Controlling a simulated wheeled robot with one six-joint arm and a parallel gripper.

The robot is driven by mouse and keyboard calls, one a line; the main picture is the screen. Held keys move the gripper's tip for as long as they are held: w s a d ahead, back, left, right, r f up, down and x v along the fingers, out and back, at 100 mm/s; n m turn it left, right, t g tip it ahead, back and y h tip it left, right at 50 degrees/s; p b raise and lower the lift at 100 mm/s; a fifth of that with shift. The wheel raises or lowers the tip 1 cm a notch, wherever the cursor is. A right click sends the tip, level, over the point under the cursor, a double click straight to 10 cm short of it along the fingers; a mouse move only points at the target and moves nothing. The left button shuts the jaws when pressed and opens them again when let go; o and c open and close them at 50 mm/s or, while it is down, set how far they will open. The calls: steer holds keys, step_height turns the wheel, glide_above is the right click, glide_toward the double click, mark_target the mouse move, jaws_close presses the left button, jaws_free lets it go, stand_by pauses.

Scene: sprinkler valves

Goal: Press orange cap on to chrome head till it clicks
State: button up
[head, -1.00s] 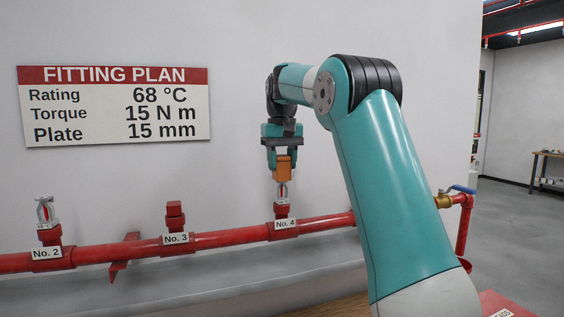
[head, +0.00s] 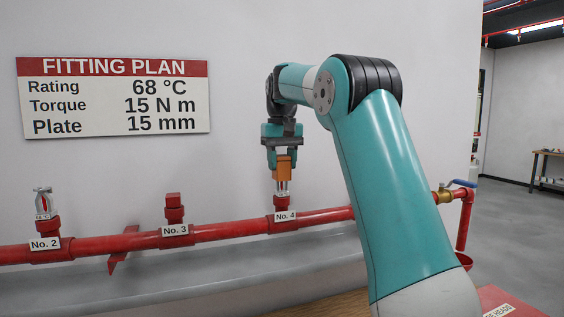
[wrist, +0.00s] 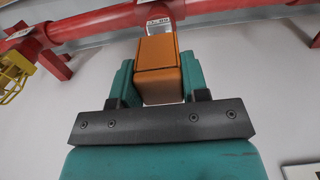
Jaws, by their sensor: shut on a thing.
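My gripper (head: 283,158) is shut on the orange cap (head: 284,170), held upright above the No. 4 branch of the red pipe. In the wrist view the cap (wrist: 158,68) sits between the teal fingers of my gripper (wrist: 160,85). The chrome head (head: 282,188) stands on the No. 4 fitting, directly under the cap. Only its lower part shows; its upper part is hidden by the cap, which appears to be around it. I cannot tell whether the cap is fully seated.
The red pipe (head: 110,244) runs along the wall. A bare chrome head (head: 43,203) stands at No. 2, and a red plug (head: 174,207) at No. 3. A yellow cage-like thing (wrist: 14,72) shows at the wrist view's left.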

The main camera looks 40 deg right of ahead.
steer(key=shift+f, duration=0.25)
steer(key=shift+f+b, duration=0.3)
steer(key=shift+b, duration=0.25)
steer(key=shift+f+b, duration=0.8)
steer(key=shift+f, duration=0.05)
steer(key=o, duration=1)
steer(key=shift+r, duration=0.15)
step_height(320, 180, up, 8)
steer(key=p, duration=0.8)
